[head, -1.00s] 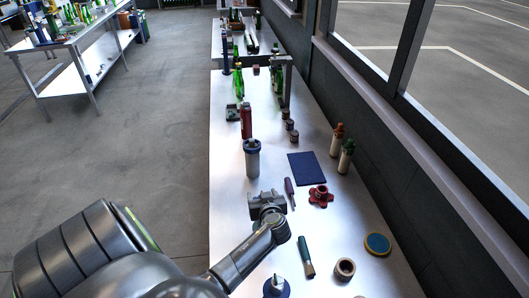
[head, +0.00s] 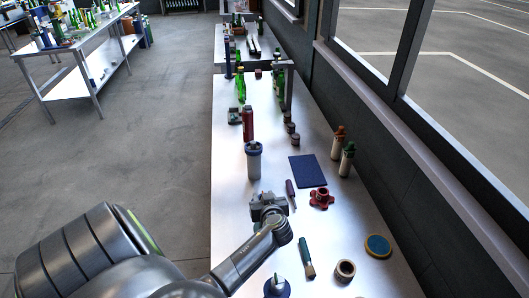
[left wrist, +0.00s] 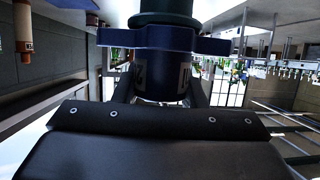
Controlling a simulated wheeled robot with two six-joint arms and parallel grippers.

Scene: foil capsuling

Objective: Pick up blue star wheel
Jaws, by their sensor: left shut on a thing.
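A blue star wheel (left wrist: 160,38) with stubby lobes fills the upper middle of the left wrist view, with a dark round part above it. My left gripper (left wrist: 160,88) is shut on the part just below the lobes. In the head view my left gripper (head: 268,204) is over the table's near half. The wheel cannot be made out there, apparently hidden by the gripper. My right gripper is not in view.
A red star wheel (head: 321,198), a screwdriver (head: 290,193) and a blue mat (head: 308,171) lie right of the gripper. A blue-topped cylinder (head: 254,162) stands beyond it. A brush (head: 306,257), a ring (head: 345,270) and a blue-based item (head: 277,288) are nearer.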

